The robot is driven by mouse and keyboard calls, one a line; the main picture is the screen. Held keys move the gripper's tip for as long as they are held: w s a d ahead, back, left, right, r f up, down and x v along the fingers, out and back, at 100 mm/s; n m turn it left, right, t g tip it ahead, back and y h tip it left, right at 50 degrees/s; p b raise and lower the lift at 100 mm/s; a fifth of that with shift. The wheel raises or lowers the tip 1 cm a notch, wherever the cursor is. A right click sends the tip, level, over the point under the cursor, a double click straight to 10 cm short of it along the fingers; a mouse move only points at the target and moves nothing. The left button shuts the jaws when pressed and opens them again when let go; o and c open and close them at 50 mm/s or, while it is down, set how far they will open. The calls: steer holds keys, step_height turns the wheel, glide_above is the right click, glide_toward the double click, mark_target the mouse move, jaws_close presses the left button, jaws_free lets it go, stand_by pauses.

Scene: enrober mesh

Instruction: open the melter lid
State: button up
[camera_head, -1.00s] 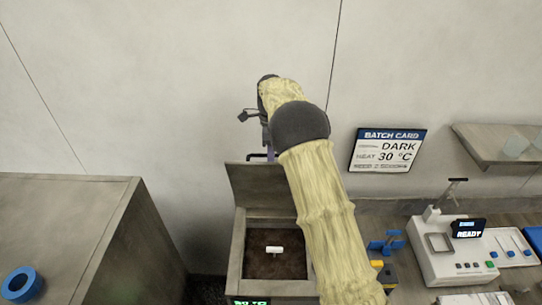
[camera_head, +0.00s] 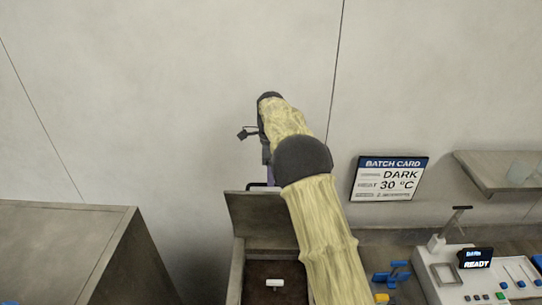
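The melter (camera_head: 236,272) is a grey box at the lower middle, cut off by the bottom edge, with dark brown contents inside. Its lid (camera_head: 256,214) stands raised at the back of the box, roughly upright. A dark handle bar (camera_head: 256,184) shows at the lid's top edge. My gripper (camera_head: 268,177) is at the lid's top edge, beside the handle. My arm hides most of the gripper, so its fingers and any contact with the handle cannot be made out.
A small white piece (camera_head: 275,284) shows inside the melter. A grey cabinet (camera_head: 60,250) stands at left. At right are a batch card (camera_head: 389,178) on the wall, a shelf (camera_head: 500,172), blue parts (camera_head: 391,274) and a white machine (camera_head: 470,280) reading READY. My arm passes over the melter's right side.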

step_height(320, 180, up, 8)
steer(key=w, duration=0.1)
steer(key=shift+w, duration=0.35)
stand_by(0.3)
